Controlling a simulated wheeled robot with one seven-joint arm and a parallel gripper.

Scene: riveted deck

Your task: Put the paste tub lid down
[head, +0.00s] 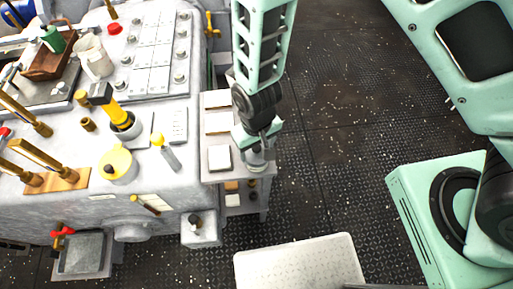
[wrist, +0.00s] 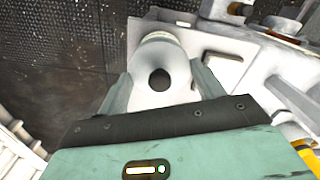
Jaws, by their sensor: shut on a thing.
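My gripper (head: 258,145) points down over the right end of a pale side shelf (head: 212,178). It is shut on the paste tub lid, a pale grey round piece with a dark round knob, seen between the fingers in the wrist view (wrist: 148,97). My gripper shows there too (wrist: 160,72). Below the fingers in the head view is a pale round shape (head: 257,163) at the shelf's edge. I cannot tell whether this is the lid alone or the lid over a tub, nor whether the lid touches anything below.
Flat square pads (head: 219,158) lie on the shelf left of my gripper. The grey console (head: 75,215) to the left carries a yellow round pot (head: 117,164), a yellow-handled tool (head: 112,112) and brass levers. Open dark deck (head: 345,150) lies to the right.

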